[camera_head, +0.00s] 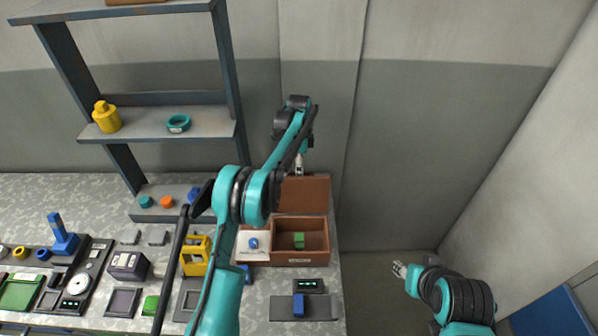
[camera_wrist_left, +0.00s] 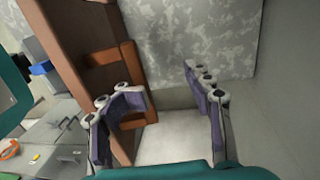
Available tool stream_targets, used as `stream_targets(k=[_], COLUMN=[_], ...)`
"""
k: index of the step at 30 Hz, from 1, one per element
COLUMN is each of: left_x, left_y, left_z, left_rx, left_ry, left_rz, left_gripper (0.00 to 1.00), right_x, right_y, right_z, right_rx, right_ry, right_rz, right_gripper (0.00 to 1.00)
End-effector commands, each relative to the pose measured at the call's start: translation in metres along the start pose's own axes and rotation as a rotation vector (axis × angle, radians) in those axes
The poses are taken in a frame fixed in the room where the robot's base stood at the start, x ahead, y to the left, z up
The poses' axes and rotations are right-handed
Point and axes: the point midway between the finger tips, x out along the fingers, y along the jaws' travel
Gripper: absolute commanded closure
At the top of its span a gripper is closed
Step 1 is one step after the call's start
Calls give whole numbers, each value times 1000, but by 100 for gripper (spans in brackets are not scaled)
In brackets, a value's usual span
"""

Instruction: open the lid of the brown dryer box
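The brown dryer box (camera_head: 290,259) stands at the right end of the bench in the head view. Its lid (camera_head: 305,194) stands raised at the back, and the inside is visible. A green block (camera_head: 299,240) is in the box. My left gripper (camera_head: 299,165) is behind the top of the lid, partly hidden by its own arm. In the left wrist view my left gripper (camera_wrist_left: 162,88) has its fingers apart with nothing between them. Brown parts of the box or lid (camera_wrist_left: 70,65) are beside its left finger. My right gripper (camera_head: 398,269) is low at the right, away from the box; its finger opening is too small to tell.
A white plate (camera_head: 246,253) with a blue piece is at the box's left part. A dark pad (camera_head: 280,309) with a blue block lies in front. A yellow frame (camera_head: 195,254) and a shelf (camera_head: 160,123) are left. Free floor lies right of the bench.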

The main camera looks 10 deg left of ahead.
Motion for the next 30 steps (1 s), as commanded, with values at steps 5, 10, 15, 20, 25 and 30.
stream_targets(k=[5,10,15,20,25,30], left_x=[0,-1,-1,-1,-10,-41], left_y=[-2,-2,-2,-2,-1,0], left_z=[0,0,0,0,0,0], left_rx=[-1,-1,-1,-1,-1,-1], left_ry=[1,1,1,1,1,1], left_rz=[-8,-7,-7,-7,-7,-5], left_gripper=[67,67,67,67,67,67], right_x=[0,0,0,-1,-1,-1], right_y=[0,0,0,0,0,0], right_z=[0,0,0,0,0,0], right_rx=[0,0,0,0,0,0], right_ry=[0,0,0,0,0,0], right_rz=[0,0,0,0,0,0], right_gripper=[60,60,60,60,60,60])
